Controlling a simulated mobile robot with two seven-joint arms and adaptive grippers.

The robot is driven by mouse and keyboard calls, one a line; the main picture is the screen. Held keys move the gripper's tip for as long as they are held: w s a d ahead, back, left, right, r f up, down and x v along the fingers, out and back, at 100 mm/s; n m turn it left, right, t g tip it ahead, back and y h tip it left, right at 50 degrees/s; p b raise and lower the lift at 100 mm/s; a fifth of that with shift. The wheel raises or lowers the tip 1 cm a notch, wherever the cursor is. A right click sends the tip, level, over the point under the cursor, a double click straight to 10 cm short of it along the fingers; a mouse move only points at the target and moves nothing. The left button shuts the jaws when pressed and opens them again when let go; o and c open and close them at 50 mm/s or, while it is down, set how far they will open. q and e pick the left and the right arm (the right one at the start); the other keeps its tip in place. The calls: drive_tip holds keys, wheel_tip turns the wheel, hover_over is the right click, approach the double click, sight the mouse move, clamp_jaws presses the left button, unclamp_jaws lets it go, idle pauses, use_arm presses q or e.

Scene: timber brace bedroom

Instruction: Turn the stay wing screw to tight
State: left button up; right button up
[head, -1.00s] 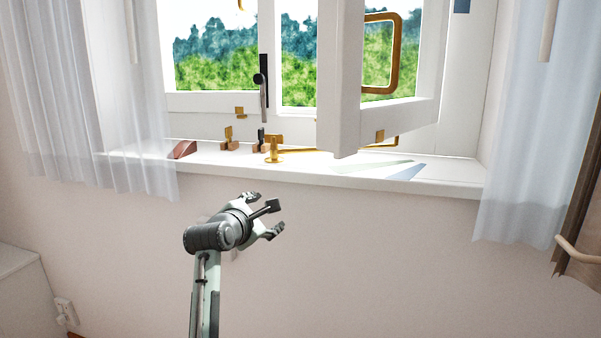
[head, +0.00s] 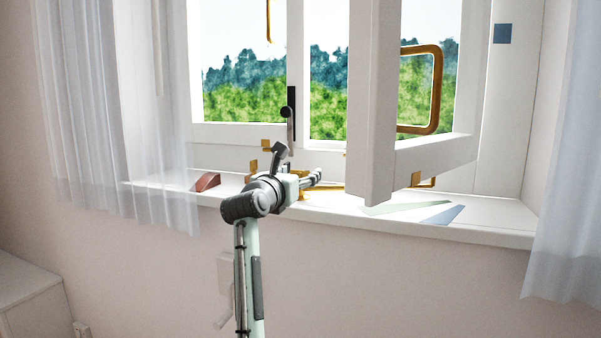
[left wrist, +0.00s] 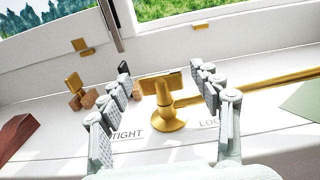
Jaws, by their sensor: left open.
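The brass stay wing screw (left wrist: 165,108) stands upright on a round base on the sill in the left wrist view. The words TIGHT and, partly covered, LOO... are printed to its left and right. A brass stay bar (left wrist: 265,83) runs from it to the right. My left gripper (left wrist: 161,78) is open, with one finger on each side of the screw; I cannot tell whether either touches it. In the head view my left gripper (head: 298,165) is at the sill and hides most of the screw. My right gripper is not in view.
Brass plates with wooden blocks (left wrist: 76,97) stand left of and behind the screw. A reddish wedge (head: 206,181) lies at the sill's left. The open window sash (head: 372,110) juts inward on the right. Sheer curtains (head: 85,110) hang at both sides.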

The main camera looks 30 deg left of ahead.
use_arm(q)
drive_tip(key=shift+w+a, duration=0.15)
drive_tip(key=shift+w, duration=0.5)
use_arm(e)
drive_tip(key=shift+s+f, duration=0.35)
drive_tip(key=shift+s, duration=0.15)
use_arm(q)
drive_tip(key=c, duration=1.2)
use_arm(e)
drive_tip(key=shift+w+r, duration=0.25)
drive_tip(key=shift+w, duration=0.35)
